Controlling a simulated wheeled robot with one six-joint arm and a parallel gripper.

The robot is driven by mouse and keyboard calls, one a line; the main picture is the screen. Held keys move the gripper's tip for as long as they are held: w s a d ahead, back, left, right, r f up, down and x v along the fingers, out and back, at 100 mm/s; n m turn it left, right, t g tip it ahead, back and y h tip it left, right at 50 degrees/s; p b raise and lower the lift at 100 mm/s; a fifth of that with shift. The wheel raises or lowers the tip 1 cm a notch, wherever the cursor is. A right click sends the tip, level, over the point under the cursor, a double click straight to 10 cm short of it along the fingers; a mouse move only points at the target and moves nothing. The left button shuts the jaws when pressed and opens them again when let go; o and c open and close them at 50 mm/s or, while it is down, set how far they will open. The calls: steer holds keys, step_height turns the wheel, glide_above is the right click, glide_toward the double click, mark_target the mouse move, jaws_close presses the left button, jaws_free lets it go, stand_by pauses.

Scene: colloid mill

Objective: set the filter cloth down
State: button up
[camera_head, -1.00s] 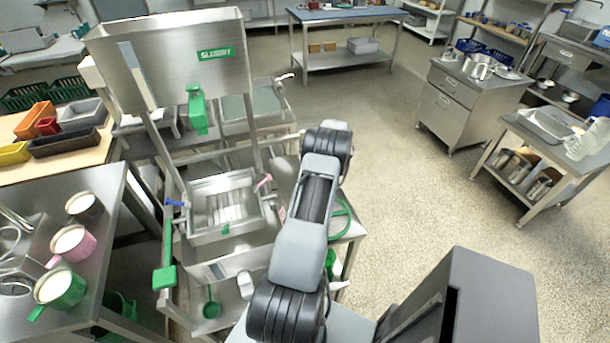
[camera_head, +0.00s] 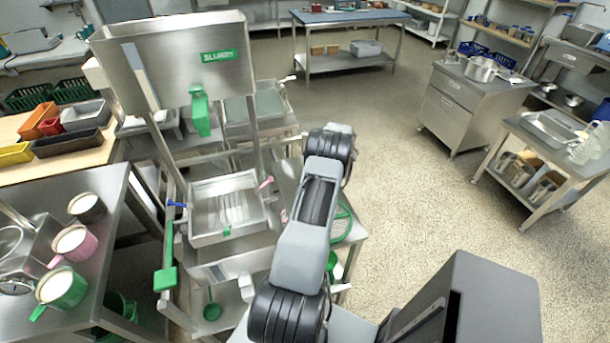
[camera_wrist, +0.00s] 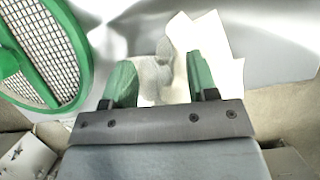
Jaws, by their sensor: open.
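A white, angular-edged sheet that looks like the filter cloth (camera_wrist: 208,38) shows in the wrist view, over a shiny steel surface (camera_wrist: 268,50). It extends beyond and between the green fingers of my gripper (camera_wrist: 162,78). The fingers are wide apart, and a grey patch shows on the cloth between them. I cannot tell whether the cloth touches either finger or lies fully on the steel. In the head view my arm hides the gripper and the cloth.
A green-rimmed mesh screen (camera_wrist: 45,48) is close on the gripper's left. In the head view a green ring (camera_head: 341,224) shows beside my arm. The steel press frame with a tray (camera_head: 190,228) stands to the left. Open floor (camera_head: 390,190) lies to the right.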

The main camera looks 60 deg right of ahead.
steer(key=shift+r, duration=0.1)
steer(key=s+r+p, duration=0.4)
steer(key=r+p, duration=0.1)
steer(key=r, duration=0.5)
steer(key=shift+a, duration=0.25)
steer(key=shift+d+f, duration=0.15)
steer(key=shift+f, duration=0.05)
steer(key=shift+c, duration=1.3)
steer(key=shift+d+f, duration=0.25)
steer(key=shift+f, duration=0.05)
steer(key=shift+c, duration=0.8)
steer(key=d+f, duration=0.2)
steer(key=f, duration=0.1)
steer(key=d+f, duration=0.1)
steer(key=shift+w+f, duration=0.3)
jaws_close()
steer(key=shift+f, duration=0.6)
step_height(320, 180, down, 4)
steer(key=b, duration=0.4)
steer(key=shift+r, duration=0.1)
